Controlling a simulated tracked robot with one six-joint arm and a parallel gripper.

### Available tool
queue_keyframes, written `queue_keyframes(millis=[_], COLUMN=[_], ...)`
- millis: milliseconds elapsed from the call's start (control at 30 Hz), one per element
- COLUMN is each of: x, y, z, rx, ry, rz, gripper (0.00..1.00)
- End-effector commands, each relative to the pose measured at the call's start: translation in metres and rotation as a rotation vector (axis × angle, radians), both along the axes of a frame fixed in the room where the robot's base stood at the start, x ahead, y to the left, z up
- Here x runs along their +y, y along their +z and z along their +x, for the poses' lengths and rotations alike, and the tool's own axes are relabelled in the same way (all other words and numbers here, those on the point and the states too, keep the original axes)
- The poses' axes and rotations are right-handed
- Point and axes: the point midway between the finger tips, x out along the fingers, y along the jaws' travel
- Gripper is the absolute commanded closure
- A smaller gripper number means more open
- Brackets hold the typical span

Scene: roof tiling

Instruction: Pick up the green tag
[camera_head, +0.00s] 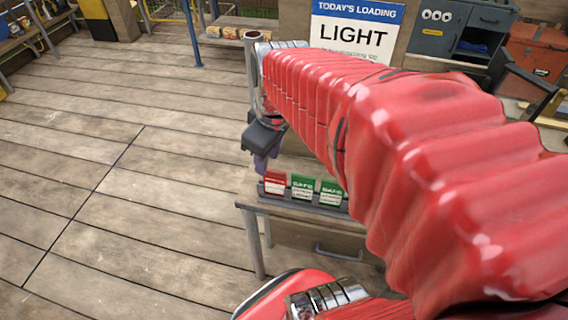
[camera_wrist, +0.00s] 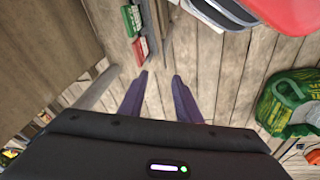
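Two green tags (camera_head: 303,187) (camera_head: 331,191) and a red tag (camera_head: 274,183) stand in a dark rack (camera_head: 295,201) along the edge of a small wooden table in the head view. In the wrist view a green tag (camera_wrist: 131,19) is at the top, with the red tag (camera_wrist: 140,49) below it, nearer the fingers. My gripper (camera_wrist: 160,75) is open, its two purple fingers apart with only floor visible between them. In the head view my gripper (camera_head: 261,166) is just left of the red tag, partly hidden by my arm. The rack's right end is hidden too.
The table (camera_head: 283,213) has a drawer handle on its front. Behind stand a "LIGHT" loading sign (camera_head: 352,37), a grey-blue cabinet (camera_head: 440,35) and an orange-red toolbox (camera_head: 540,50). A green bag (camera_wrist: 290,103) lies on the floor in the wrist view. The plank floor at left is clear.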

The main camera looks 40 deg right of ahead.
Motion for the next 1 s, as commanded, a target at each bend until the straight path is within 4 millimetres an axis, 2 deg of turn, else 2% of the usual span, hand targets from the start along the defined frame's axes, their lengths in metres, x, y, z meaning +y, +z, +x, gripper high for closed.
queue_keyframes(millis=[33, 300, 500, 633, 1000], x=[-0.015, -0.086, -0.12, -0.127, -0.126], y=[-0.006, -0.035, -0.051, -0.054, -0.057], z=[0.001, -0.002, -0.01, -0.012, -0.012], rx=[0.026, 0.115, 0.139, 0.143, 0.143], ry=[0.019, 0.192, 0.287, 0.309, 0.311], rz=[0.002, 0.027, 0.052, 0.058, 0.057], gripper=[0.7, 0.7, 0.7, 0.7, 0.7])
